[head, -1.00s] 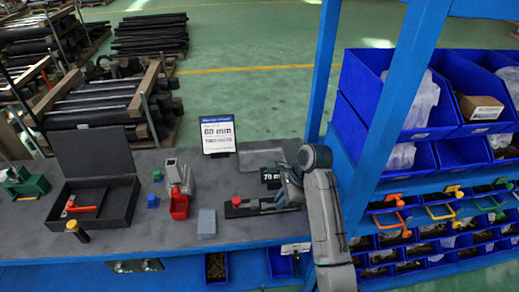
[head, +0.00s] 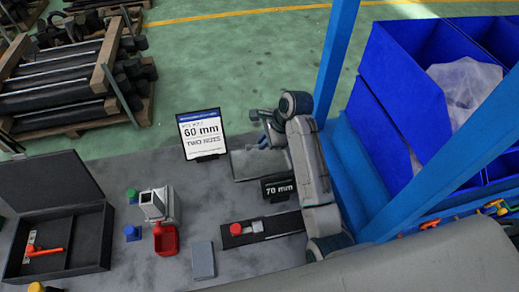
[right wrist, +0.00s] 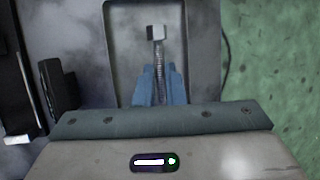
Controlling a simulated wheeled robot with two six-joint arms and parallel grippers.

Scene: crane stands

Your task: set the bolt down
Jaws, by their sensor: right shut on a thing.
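The bolt (right wrist: 157,50) has a pale hex head and a threaded shank. In the right wrist view its shank is between the blue fingers of my right gripper (right wrist: 159,84), which is shut on it, with the head pointing away. Behind the bolt lies a shallow grey tray (right wrist: 188,20) with a raised rim. In the head view my right gripper (head: 264,138) is at the tray's far side, and the tray (head: 240,172) lies beside the 70 mm sign (head: 280,189). The gap between bolt and tray floor is hard to judge. My left gripper is out of view.
A black bar fixture with a red part (head: 236,229) lies in front of the tray. A red bin (head: 166,240), a grey block (head: 203,260) and an open black case (head: 92,235) stand further left. A blue post (head: 338,50) rises at right.

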